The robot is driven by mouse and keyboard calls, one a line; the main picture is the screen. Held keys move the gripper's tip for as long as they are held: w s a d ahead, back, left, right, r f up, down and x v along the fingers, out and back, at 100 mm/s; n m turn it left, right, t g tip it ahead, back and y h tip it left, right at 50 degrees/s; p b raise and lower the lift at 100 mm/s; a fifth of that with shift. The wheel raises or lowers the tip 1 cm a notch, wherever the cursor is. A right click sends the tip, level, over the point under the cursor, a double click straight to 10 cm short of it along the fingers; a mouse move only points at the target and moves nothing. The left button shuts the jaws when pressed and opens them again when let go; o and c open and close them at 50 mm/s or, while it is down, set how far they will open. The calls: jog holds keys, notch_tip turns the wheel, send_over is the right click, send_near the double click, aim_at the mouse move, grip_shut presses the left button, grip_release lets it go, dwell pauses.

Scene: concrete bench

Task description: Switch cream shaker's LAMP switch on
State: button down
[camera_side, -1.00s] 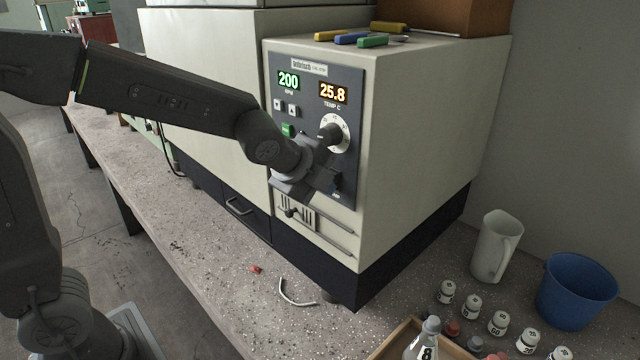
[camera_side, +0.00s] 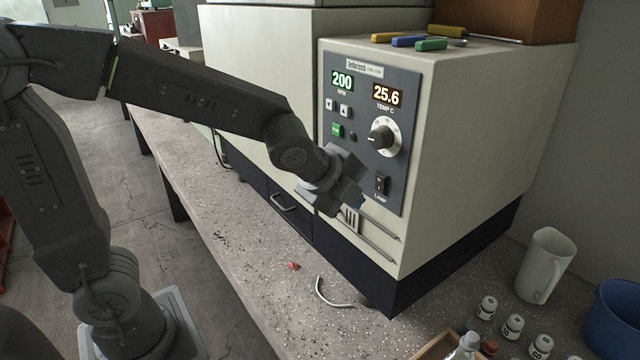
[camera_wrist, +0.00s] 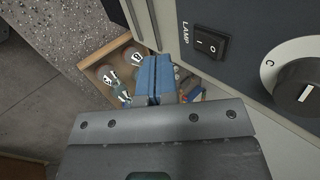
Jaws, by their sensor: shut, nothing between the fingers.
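The cream shaker (camera_side: 455,150) stands on the bench with a dark control panel on its front. Its LAMP switch (camera_side: 381,184) is a black rocker low on the panel, above the word "LAMP". In the wrist view the LAMP switch (camera_wrist: 210,42) shows I and O marks; I cannot tell for sure which side is pressed in. My gripper (camera_side: 359,202) is left of and slightly below the switch in the side view, apart from it. In the wrist view its blue fingertips (camera_wrist: 155,75) are together, empty, below and left of the switch.
The panel also has a round dial (camera_side: 383,138), a lit green button (camera_side: 337,130) and displays reading 200 and 25.6. A white jug (camera_side: 544,265), small bottles and a blue bucket (camera_side: 612,315) stand at right.

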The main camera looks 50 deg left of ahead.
jog(key=s+r, duration=0.5)
jog(key=s, duration=0.2)
jog(key=s+a+f+n+g, duration=0.1)
jog(key=s+a+n, duration=0.1)
jog(key=s+n, duration=0.3)
jog(key=s+a+f+n+g, duration=0.1)
jog(key=s+n, duration=0.4)
jog(key=n, duration=0.8)
jog(key=shift+s+a+f+g, duration=0.4)
jog(key=shift+a+f, duration=0.1)
jog(key=shift+f, duration=0.15)
